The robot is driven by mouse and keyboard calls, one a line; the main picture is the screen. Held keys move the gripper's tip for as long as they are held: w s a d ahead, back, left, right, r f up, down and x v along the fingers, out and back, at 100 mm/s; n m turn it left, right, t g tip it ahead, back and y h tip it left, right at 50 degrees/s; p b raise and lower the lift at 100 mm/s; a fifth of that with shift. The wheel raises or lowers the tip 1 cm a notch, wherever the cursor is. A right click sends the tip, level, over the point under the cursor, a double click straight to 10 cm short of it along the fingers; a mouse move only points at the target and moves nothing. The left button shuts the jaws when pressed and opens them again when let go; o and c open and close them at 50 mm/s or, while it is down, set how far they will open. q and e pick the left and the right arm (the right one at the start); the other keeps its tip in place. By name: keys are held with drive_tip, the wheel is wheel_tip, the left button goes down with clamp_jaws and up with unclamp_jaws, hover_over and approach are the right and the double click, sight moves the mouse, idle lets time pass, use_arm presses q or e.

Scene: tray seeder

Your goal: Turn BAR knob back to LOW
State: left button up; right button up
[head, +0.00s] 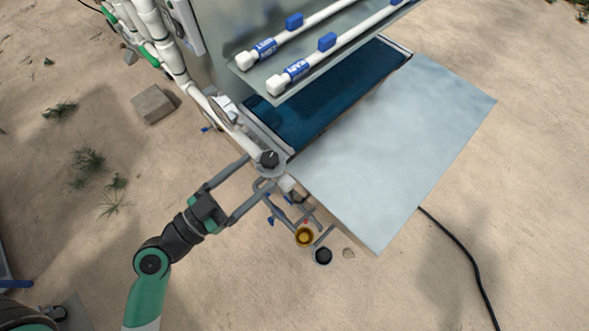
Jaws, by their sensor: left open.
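A black knob (268,158) sits on a round grey plate at the near left corner of the seeder, at the end of the white pipe. No lettering on it is legible, so I cannot tell its setting or whether it is the BAR knob. My left gripper (258,172) is open. Its two long grey fingers reach up from the lower left, with their tips close to the knob, one on its left and one below it. I cannot tell whether they touch it. My right gripper is not in view.
A dark blue belt (330,98) and a pale metal sheet (400,150) lie right of the knob. White pipes with blue labels (266,47) hang above. A yellow-brown round part (304,236) is below. A block (153,104) and a black cable (465,255) lie on sand.

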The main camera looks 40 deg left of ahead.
sight(276, 154)
use_arm(q)
drive_tip(key=shift+s+a+f+n+y+b, duration=0.65)
drive_tip(key=shift+a+f, duration=0.4)
drive_tip(key=shift+f, duration=1.3)
drive_tip(key=shift+g, duration=0.3)
drive_tip(key=w+p, duration=0.2)
drive_tip(key=w, duration=0.3)
drive_tip(key=w+p, duration=0.2)
drive_tip(key=w, duration=0.3)
drive_tip(key=shift+w+d+r, duration=0.1)
drive_tip(key=shift+w+d, duration=0.05)
drive_tip(key=shift+d, duration=0.05)
drive_tip(key=shift+w+p, duration=0.3)
drive_tip(key=shift+w, duration=0.15)
clamp_jaws()
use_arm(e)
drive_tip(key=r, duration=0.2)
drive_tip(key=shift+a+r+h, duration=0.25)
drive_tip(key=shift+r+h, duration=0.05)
